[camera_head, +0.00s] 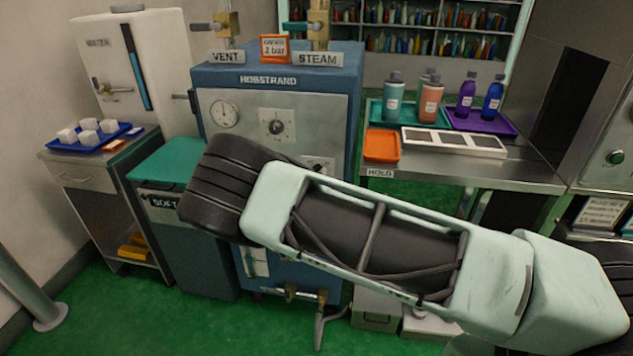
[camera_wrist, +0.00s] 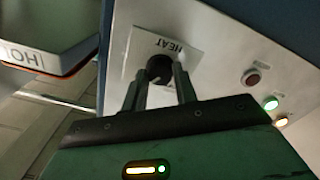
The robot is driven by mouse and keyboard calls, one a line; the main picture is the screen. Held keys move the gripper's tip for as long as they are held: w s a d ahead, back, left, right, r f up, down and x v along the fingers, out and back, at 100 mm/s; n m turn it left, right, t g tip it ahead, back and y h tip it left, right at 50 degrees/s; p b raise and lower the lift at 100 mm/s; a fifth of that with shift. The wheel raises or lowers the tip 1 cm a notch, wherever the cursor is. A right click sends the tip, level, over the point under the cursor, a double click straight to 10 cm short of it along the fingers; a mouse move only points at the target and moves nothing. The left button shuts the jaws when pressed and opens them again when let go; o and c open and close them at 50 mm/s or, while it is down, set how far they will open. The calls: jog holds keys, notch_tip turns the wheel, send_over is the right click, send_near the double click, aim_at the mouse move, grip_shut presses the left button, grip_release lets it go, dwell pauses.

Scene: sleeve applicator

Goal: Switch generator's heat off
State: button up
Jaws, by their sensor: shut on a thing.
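The generator (camera_head: 277,80) is a blue cabinet marked HOBSTRAND with a grey front panel, standing at centre in the head view. In the wrist view a black knob (camera_wrist: 159,67) sits on a white plate labelled HEAT, seen upside down. My gripper (camera_wrist: 160,80) has its two fingers on either side of this knob and is shut on it. The fingers hide part of the knob, so its exact setting is unclear. In the head view my arm covers the lower panel and my gripper is hidden.
A gauge (camera_head: 225,114) and another dial (camera_head: 277,125) sit higher on the panel. A steel table (camera_head: 520,175) with bottles stands right.

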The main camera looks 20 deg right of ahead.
jog(key=shift+a+n+b, duration=0.1)
jog(key=shift+n+b, duration=0.7)
jog(key=shift+n, duration=6.8)
jog(key=o, duration=1)
jog(key=shift+c, duration=0.2)
jog(key=b+v, duration=0.1)
jog(key=v, duration=1.6)
jog(key=shift+s, duration=0.2)
jog(key=shift+a, duration=0.1)
